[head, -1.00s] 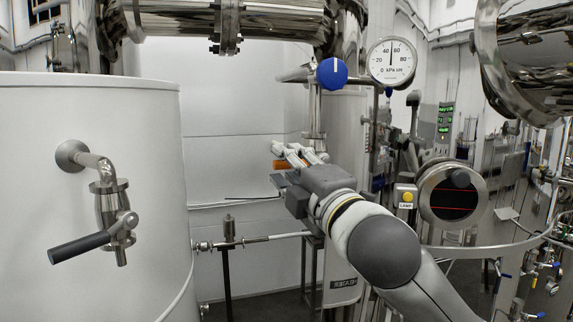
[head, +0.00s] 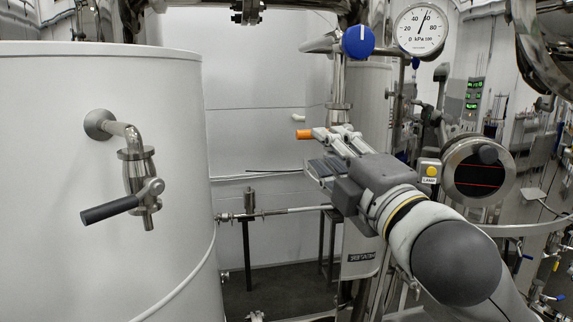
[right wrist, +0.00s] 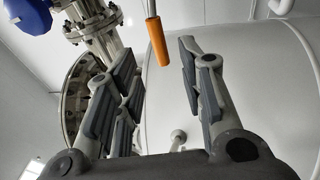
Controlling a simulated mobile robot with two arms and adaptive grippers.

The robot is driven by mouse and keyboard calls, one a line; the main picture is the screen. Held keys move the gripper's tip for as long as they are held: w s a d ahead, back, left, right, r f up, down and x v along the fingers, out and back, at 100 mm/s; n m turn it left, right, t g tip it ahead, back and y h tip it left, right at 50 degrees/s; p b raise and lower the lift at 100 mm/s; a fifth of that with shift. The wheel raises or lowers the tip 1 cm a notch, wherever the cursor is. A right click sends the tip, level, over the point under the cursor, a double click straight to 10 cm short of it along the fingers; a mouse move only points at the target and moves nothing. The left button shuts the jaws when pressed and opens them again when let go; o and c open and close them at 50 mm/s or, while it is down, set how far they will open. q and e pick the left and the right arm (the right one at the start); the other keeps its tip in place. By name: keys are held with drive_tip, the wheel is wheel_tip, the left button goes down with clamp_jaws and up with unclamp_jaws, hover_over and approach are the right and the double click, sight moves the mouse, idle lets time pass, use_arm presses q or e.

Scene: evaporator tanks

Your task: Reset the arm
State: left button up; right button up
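My right gripper (head: 325,148) is in the middle of the head view, its fingers pointing left. In the right wrist view its fingers (right wrist: 158,75) are spread apart with nothing between the pads. An orange handle (head: 304,134) is just beyond the fingertips in the head view. In the right wrist view the orange handle (right wrist: 158,41) hangs on a thin rod above the gap between the fingers, and I see no contact. My left gripper is not in view.
A large white tank (head: 60,250) with a black-handled tap (head: 140,185) fills the left. A blue knob (head: 358,42) and a pressure gauge (head: 420,30) are above my right arm. A yellow lamp button (head: 432,171) and a round dark display (head: 479,172) are right of it.

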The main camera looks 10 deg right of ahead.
wheel_tip(320, 180, down, 34)
drive_tip(key=s+d+m+g+h, duration=0.2)
drive_tip(key=m+g, duration=0.6)
drive_tip(key=m, duration=0.2)
drive_tip(key=s+d+f+m+g+h, duration=0.25)
drive_tip(key=s+f+m+g, duration=0.55)
drive_tip(key=s+f, duration=1.45)
wheel_tip(320, 180, down, 30)
drive_tip(key=s+g+b, duration=0.2)
drive_tip(key=s+b, duration=0.1)
drive_tip(key=s+d+f+b, duration=0.1)
drive_tip(key=s+d+f, duration=0.2)
drive_tip(key=s+f, duration=1.3)
drive_tip(key=shift+d+f+g+y, duration=0.2)
drive_tip(key=shift+f+g+y, duration=0.15)
drive_tip(key=shift+g, duration=0.05)
